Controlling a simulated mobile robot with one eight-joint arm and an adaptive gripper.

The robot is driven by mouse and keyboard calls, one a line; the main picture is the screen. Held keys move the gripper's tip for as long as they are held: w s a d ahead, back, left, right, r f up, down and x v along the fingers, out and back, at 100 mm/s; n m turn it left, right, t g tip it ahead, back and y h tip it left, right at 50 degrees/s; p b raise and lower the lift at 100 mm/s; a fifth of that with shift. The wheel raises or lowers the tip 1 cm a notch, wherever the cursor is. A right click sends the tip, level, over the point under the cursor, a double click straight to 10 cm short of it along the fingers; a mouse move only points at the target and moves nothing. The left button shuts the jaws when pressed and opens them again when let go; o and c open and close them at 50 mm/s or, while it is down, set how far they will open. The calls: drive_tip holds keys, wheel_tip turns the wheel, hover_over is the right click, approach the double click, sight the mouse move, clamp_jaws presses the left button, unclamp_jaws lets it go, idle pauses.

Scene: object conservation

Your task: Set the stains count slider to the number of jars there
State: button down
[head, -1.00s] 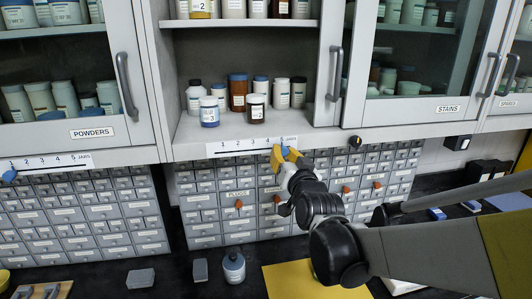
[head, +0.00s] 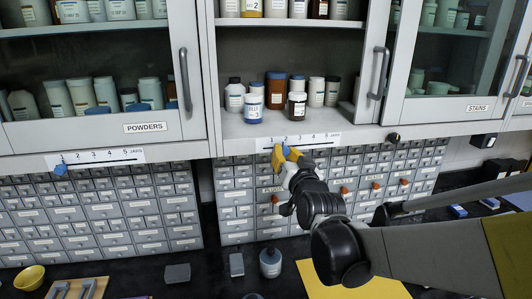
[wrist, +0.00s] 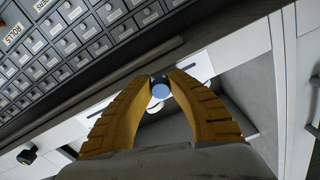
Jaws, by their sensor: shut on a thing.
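My gripper (head: 284,155) with yellow fingers is shut on a blue slider knob (head: 287,150). The knob also shows between the fingertips in the wrist view (wrist: 160,90). It sits just below a white scale strip (head: 325,139) marked 1 to 5 and JARS, under the open middle cabinet, and is near the 2. The fingers partly hide the knob. Several jars stand on the shelf above: white ones, a blue one (head: 253,109) and amber ones (head: 277,90).
The left cabinet's POWDERS scale (head: 105,156) has its own blue knob (head: 61,169) near 1. A dark knob (head: 393,137) is under the shelf edge on the right. Small drawers (head: 110,220) fill the wall below.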

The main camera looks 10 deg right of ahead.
drive_tip(key=shift+d, duration=0.55)
drive_tip(key=c, duration=1.2)
unclamp_jaws()
drive_tip(key=shift+c, duration=0.2)
drive_tip(key=shift+a, duration=0.15)
drive_tip(key=s, duration=1.2)
